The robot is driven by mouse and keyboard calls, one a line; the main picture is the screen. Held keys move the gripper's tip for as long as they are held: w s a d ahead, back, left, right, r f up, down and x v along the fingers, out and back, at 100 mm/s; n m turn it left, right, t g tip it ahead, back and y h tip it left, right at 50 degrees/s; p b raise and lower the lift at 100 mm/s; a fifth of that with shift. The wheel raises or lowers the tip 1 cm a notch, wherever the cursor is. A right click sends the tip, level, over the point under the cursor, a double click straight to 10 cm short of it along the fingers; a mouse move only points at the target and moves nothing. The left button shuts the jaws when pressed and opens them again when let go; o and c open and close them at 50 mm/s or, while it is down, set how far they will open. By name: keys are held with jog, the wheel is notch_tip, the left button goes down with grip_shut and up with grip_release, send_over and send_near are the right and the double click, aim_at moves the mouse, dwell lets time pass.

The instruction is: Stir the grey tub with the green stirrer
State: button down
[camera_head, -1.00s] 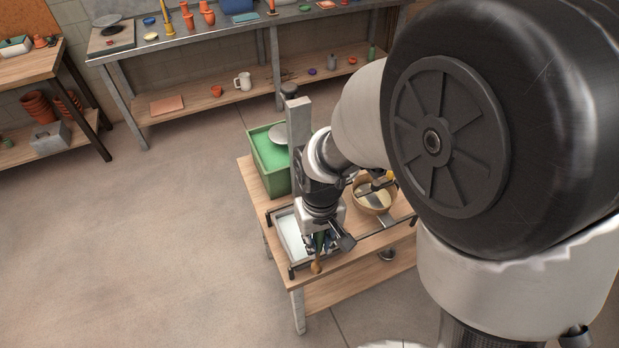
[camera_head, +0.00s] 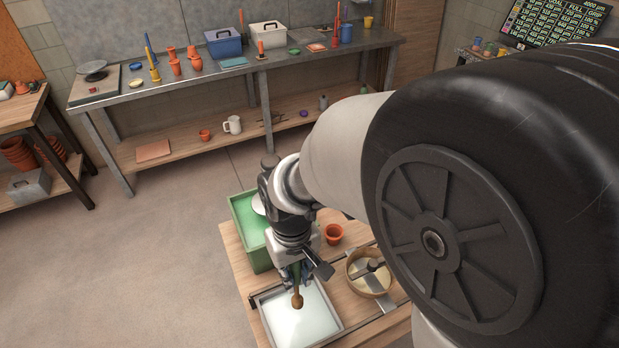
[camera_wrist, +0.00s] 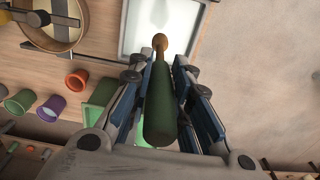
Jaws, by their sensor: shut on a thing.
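The grey tub (camera_head: 333,308) stands on the wooden table with pale white contents. It also shows at the top of the wrist view (camera_wrist: 124,30). My gripper (camera_head: 293,277) is at the tub's back edge, shut on the green stirrer. The stirrer's green body (camera_wrist: 160,105) lies between the two fingers in the wrist view (camera_wrist: 160,85). Its brown rounded end (camera_head: 297,300) points out past the fingers and appears over the white contents. I cannot tell whether that end touches them.
A green tub (camera_head: 240,208) with green contents stands behind my gripper. A terracotta pot (camera_head: 333,236) and a round sieve-like pan (camera_head: 353,284) are to the right. Purple (camera_wrist: 50,108) and green (camera_wrist: 20,101) cups show in the wrist view. Open floor lies left of the table.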

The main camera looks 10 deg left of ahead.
aim_at(297, 296)
jog(key=shift+w, duration=0.35)
jog(key=shift+s+f+b, duration=0.25)
jog(key=shift+s+b, duration=0.05)
jog(key=shift+s, duration=0.1)
jog(key=shift+s+f, duration=0.1)
jog(key=shift+f, duration=0.15)
notch_tip(297, 296, down, 2)
jog(key=shift+f+b, duration=0.2)
jog(key=shift+b, duration=1)
notch_tip(297, 296, down, 8)
jog(key=b, duration=0.6)
jog(key=shift+f, duration=0.1)
jog(key=shift+w, duration=0.2)
